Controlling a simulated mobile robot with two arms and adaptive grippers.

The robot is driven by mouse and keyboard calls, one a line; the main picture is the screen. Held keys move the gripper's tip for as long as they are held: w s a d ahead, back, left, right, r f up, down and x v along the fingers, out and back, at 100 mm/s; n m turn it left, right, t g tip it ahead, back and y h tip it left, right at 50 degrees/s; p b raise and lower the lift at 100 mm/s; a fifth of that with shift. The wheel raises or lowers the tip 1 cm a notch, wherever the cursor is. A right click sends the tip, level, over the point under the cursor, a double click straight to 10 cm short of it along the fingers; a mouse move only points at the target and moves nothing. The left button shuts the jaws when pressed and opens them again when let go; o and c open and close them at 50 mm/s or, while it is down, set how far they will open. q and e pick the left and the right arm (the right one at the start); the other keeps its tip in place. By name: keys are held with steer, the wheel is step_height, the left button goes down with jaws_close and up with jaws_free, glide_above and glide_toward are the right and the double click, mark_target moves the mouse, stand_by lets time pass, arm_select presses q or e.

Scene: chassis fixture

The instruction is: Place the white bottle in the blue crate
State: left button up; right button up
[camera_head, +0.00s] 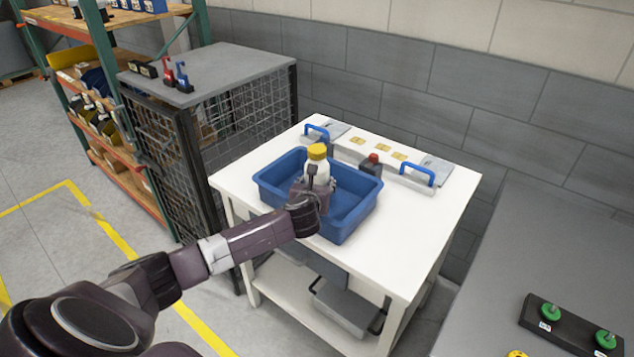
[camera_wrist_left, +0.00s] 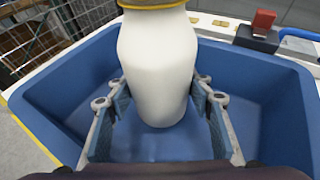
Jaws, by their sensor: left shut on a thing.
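The white bottle (camera_head: 317,164) has a yellow cap and is upright in the head view. My left gripper (camera_head: 315,188) is shut on it, with a finger on each side. In the left wrist view the bottle (camera_wrist_left: 158,70) stands between the two fingers of the left gripper (camera_wrist_left: 160,105), over the inside of the blue crate. The blue crate (camera_head: 352,222) sits on the white table, and its walls surround the bottle in the left wrist view (camera_wrist_left: 60,85). I cannot tell whether the bottle's base touches the crate floor. My right gripper is not in view.
A grey surface (camera_head: 545,260) lies at right.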

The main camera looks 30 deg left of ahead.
arm_select(q)
steer(key=shift+r, duration=0.1)
steer(key=shift+f, duration=0.6)
steer(key=o, duration=1.3)
steer(key=shift+o, duration=0.2)
steer(key=shift+r, duration=0.2)
steer(key=shift+r+b+v, duration=0.1)
steer(key=shift+b+v, duration=0.2)
steer(key=shift+v, duration=2.8)
steer(key=shift+r+b+v, duration=0.15)
steer(key=shift+b+v, duration=0.15)
steer(key=shift+v, duration=2.8)
steer(key=shift+w, duration=0.1)
